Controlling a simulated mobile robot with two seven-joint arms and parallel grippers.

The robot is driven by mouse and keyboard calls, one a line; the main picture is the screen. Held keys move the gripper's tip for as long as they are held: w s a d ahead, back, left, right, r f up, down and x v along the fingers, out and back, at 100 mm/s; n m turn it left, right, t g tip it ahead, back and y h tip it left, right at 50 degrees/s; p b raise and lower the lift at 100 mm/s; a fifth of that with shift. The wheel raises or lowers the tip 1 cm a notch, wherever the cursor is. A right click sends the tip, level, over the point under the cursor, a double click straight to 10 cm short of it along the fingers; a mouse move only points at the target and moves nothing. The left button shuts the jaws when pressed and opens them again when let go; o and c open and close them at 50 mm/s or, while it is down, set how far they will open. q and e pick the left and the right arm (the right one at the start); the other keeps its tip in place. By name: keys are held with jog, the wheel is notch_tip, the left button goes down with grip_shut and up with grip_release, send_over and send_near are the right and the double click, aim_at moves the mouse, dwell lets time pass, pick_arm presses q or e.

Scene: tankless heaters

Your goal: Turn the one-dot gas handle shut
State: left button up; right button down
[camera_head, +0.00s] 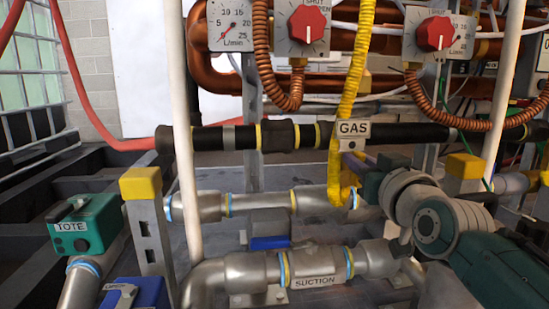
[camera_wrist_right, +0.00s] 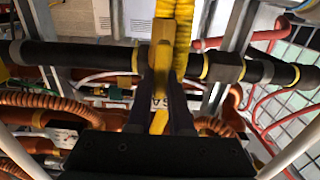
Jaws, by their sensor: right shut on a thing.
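A yellow handle (camera_wrist_right: 163,55) shows in the right wrist view, lying along the line of my right gripper (camera_wrist_right: 166,88), whose dark fingers are shut on it. It crosses close to the black pipe (camera_wrist_right: 110,59). No dot mark on it can be made out. In the head view the black pipe (camera_head: 208,138) carries a GAS label (camera_head: 353,129). My right gripper (camera_head: 354,166) is just below that label, mostly hidden by the yellow hose and my own arm. The handle cannot be made out clearly in the head view. My left gripper is not in view.
A ribbed yellow hose (camera_head: 350,90) hangs in front of the pipe. Red knobs (camera_head: 307,23) (camera_head: 435,33) and copper coils (camera_head: 262,60) are above.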

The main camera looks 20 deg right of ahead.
dwell(0.6)
jog(key=m+p, duration=0.2)
jog(key=shift+d+m, duration=0.2)
jog(key=shift+m, duration=0.2)
jog(key=shift+s+d+m+p, duration=0.15)
jog(key=shift+m+p, duration=0.2)
jog(key=shift+m, duration=0.55)
jog(key=m, duration=0.4)
jog(key=f+m, duration=0.1)
jog(key=m, duration=0.7)
jog(key=shift+d+f+b, duration=0.3)
jog(key=shift+d, duration=0.1)
jog(key=shift+m, duration=0.4)
jog(key=c, duration=0.8)
grip_release()
